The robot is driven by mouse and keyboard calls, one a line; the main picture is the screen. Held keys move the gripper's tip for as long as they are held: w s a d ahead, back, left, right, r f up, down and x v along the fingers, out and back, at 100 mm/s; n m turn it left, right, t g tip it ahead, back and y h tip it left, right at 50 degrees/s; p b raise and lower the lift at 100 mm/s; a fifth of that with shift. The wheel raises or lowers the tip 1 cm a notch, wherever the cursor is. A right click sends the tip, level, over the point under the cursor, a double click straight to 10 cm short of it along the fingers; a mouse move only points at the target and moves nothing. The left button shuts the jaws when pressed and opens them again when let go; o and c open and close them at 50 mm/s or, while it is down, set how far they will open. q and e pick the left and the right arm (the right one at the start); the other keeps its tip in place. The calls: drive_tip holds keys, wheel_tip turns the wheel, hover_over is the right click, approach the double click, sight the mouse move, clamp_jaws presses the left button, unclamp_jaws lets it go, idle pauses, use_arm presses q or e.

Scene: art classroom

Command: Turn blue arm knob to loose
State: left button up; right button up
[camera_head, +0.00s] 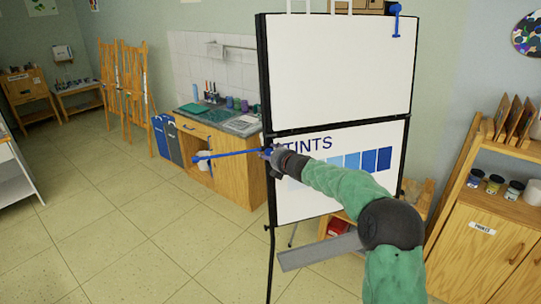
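A white flip-chart board (335,70) on a black stand fills the middle of the view. A thin blue arm (230,154) sticks out to the left from the board's left edge, nearly level, with a small blue end piece (197,158). My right gripper (269,153) is at the inner end of this blue arm, against the board's left edge. It covers that spot, so the knob cannot be made out, and neither can whether the fingers are closed on it. A second blue arm (396,22) stands at the board's top right. My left gripper is not in view.
A wooden sink cabinet (235,170) stands behind the board on the left, with blue and grey bins (170,140) beside it. A wooden shelf cabinet (490,225) with paint jars is at the right. The tiled floor (130,235) at the left is clear.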

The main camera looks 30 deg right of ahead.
drive_tip(key=shift+s, duration=0.1)
drive_tip(key=v, duration=1.2)
idle(0.4)
